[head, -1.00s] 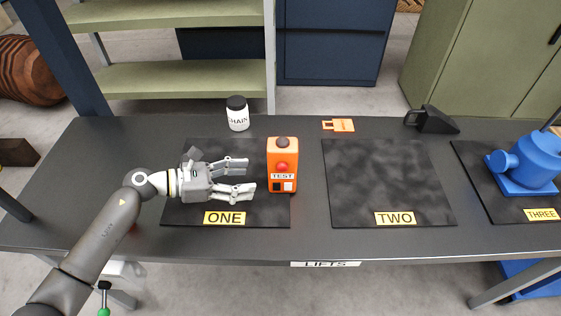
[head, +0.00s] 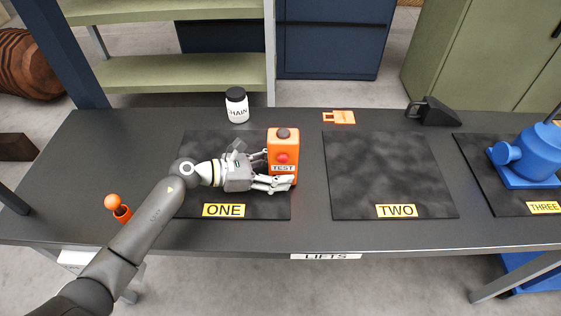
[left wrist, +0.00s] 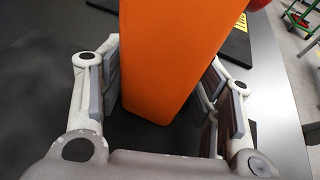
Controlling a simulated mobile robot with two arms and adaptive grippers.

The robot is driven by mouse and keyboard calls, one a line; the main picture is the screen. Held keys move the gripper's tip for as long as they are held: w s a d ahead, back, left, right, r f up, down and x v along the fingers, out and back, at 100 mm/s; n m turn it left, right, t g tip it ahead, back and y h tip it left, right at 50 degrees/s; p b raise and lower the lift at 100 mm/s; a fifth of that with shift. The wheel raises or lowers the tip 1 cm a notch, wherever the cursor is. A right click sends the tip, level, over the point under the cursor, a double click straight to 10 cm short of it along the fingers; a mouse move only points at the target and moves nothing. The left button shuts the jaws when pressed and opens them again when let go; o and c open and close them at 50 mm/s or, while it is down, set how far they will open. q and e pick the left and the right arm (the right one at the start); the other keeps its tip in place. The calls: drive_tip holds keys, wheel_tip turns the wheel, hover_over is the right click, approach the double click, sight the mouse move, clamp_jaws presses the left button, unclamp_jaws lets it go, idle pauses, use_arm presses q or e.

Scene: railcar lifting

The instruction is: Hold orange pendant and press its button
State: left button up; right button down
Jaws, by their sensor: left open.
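The orange pendant (head: 284,146) stands upright at the right edge of mat ONE. It has a dark knob on top, a red button (head: 283,158) on its front and a TEST label below that. My left gripper (head: 276,172) is open, with its fingers reaching around the pendant from the left. In the left wrist view, the pendant's orange body (left wrist: 170,60) stands between the two open fingers (left wrist: 162,85), with a gap visible on the left side. Whether the right finger touches it I cannot tell. My right gripper is not in view.
Mat TWO (head: 385,170) lies empty to the right. A blue machine (head: 535,155) sits on mat THREE. Behind are a CHAIN jar (head: 236,106), an orange tag (head: 339,117) and a black wedge (head: 433,113). An orange-red knobbed object (head: 116,207) is at the table's left front.

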use_arm(q)
drive_tip(key=c, duration=0.8)
drive_tip(key=shift+o, duration=0.2)
drive_tip(key=shift+s+d+f, duration=0.1)
drive_tip(key=shift+s+f, duration=0.05)
drive_tip(key=shift+f, duration=0.1)
idle(1.7)
